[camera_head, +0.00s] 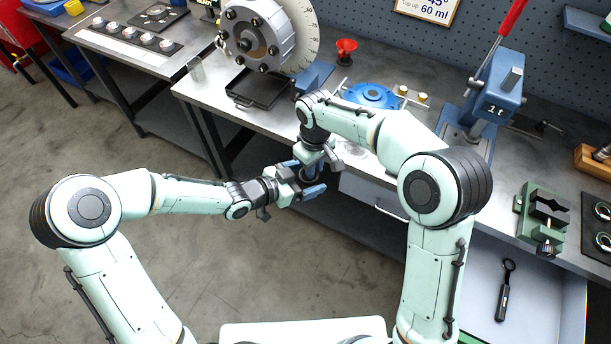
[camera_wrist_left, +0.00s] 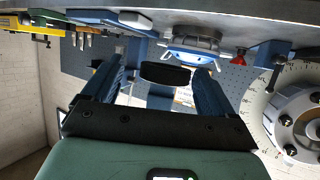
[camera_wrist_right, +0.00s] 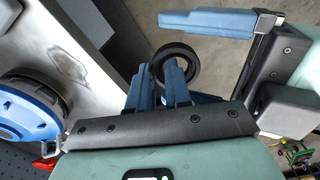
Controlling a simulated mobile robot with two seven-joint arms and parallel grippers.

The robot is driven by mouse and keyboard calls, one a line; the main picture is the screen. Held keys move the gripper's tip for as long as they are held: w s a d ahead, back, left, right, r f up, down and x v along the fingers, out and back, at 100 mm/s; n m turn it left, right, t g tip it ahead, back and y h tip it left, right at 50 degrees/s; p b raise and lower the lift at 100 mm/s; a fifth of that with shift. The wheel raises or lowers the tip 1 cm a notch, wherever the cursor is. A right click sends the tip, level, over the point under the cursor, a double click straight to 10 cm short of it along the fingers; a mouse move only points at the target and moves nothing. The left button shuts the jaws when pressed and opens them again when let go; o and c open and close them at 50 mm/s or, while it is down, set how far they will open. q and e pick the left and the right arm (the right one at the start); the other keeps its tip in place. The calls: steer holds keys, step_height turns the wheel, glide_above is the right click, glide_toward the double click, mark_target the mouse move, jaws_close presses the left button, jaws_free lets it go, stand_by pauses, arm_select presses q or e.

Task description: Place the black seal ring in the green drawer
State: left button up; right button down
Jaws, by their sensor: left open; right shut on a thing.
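The black seal ring (camera_wrist_right: 180,48) is gripped at its edge by my right gripper (camera_wrist_right: 164,76), whose fingers are shut on it. In the left wrist view the black ring (camera_wrist_left: 165,75) shows nearly edge-on between the blue fingers of my left gripper (camera_wrist_left: 165,88), which is open, with gaps on both sides. In the head view my left gripper (camera_head: 302,180) and right gripper (camera_head: 312,172) meet in front of the bench, and the ring is hard to make out. An open drawer (camera_head: 470,275) is at the lower right, with a strip of green at its front edge.
A black-handled tool (camera_head: 505,290) lies in the open drawer. A green vise (camera_head: 541,215) stands on the bench above it. Another drawer (camera_head: 370,198) sits under the bench.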

arm_select(q)
steer(key=c, duration=1.1)
arm_select(e)
steer(key=c, duration=1)
jaws_free()
arm_select(q)
steer(key=shift+s+d, duration=0.1)
arm_select(e)
steer(key=shift+a, duration=0.1)
steer(key=shift+r, duration=0.15)
